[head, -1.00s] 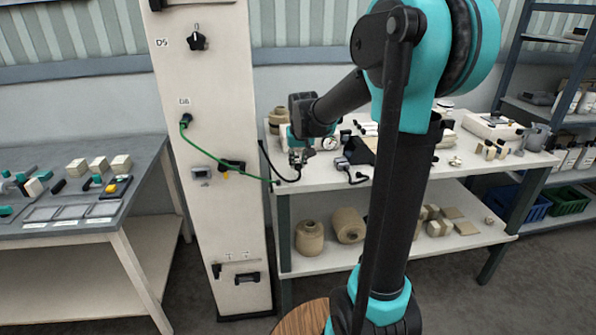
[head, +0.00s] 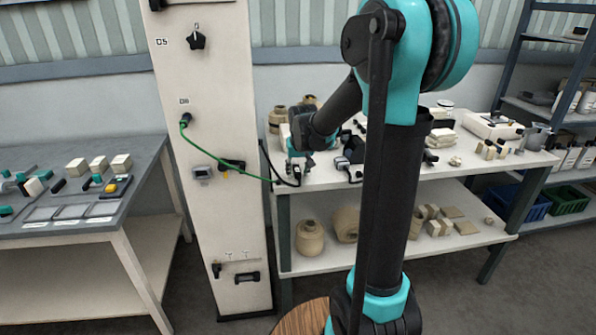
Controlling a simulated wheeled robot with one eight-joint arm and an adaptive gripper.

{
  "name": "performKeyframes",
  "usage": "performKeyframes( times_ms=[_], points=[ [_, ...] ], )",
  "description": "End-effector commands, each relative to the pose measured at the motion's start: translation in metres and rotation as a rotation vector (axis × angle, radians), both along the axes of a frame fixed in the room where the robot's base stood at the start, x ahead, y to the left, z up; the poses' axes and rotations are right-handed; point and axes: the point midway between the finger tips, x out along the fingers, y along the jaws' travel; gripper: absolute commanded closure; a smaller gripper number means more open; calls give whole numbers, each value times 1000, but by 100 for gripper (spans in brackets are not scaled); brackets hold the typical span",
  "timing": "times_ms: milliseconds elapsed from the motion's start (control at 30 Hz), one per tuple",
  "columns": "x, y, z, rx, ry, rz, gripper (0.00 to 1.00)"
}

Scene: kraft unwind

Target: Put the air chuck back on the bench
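My gripper (head: 300,174) is low over the left end of the white bench (head: 325,184), small and partly hidden by its own wrist. A black hose (head: 265,158) curves from the bench's left edge to just beneath the gripper. The air chuck cannot be told apart from the dark shapes at the fingertips. I cannot tell whether the fingers are open or shut on it, or whether it touches the bench.
A green hose (head: 215,158) runs from the white column (head: 220,230) to the bench's left edge. A dark device (head: 350,160) stands right of the gripper. Paper rolls (head: 278,121) stand behind it. Another table (head: 75,238) stands at the far left.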

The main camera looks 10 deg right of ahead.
Motion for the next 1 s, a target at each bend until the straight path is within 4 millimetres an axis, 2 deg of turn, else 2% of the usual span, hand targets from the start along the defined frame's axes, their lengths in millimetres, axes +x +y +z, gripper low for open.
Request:
performKeyframes(
  times_ms=[200, 367, 800, 1000],
  points=[
    [0, 0, 2, 0, 0, 0, 59],
    [-6, 0, 16, 0, 0, 0, 59],
    [-37, 0, 91, 0, 0, 0, 59],
    [-45, 0, 109, 0, 0, 0, 59]
  ],
)
